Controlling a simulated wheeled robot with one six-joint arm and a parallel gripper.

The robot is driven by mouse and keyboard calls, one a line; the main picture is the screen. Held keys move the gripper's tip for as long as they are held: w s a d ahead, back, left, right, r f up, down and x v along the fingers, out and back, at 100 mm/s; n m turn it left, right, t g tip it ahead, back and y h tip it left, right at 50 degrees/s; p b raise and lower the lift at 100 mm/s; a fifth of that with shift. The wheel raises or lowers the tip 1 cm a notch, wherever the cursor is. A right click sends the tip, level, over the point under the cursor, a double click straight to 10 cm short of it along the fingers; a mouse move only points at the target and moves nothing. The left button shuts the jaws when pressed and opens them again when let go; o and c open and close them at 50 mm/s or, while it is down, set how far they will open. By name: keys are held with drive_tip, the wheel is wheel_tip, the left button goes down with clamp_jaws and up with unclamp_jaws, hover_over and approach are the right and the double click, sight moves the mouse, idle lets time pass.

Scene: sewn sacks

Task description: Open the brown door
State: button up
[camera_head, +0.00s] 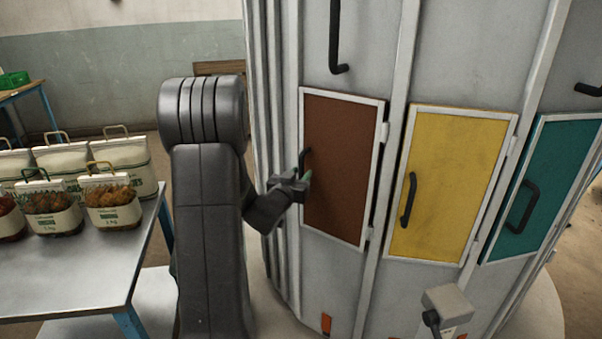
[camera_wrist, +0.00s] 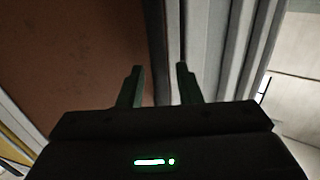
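The brown door (camera_head: 345,165) is a flat panel in a light frame on the grey rounded cabinet, and it looks shut. Its black handle (camera_head: 305,158) is on the left side, partly hidden by my gripper. My gripper (camera_head: 304,182) is at the lower part of the handle, by the door's left edge. In the wrist view, the two fingers of my gripper (camera_wrist: 160,85) stand apart, with the brown door (camera_wrist: 75,60) on the left.
A yellow door (camera_head: 450,170) and a teal door (camera_head: 550,185) are to the right on the same cabinet (camera_head: 270,100). A metal table (camera_head: 70,275) with several sacks (camera_head: 115,205) stands at the left. A grey box (camera_head: 447,305) sticks out low on the cabinet.

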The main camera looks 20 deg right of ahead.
drive_tip(key=shift+w+d, duration=0.4)
clamp_jaws()
drive_tip(key=shift+s, duration=0.1)
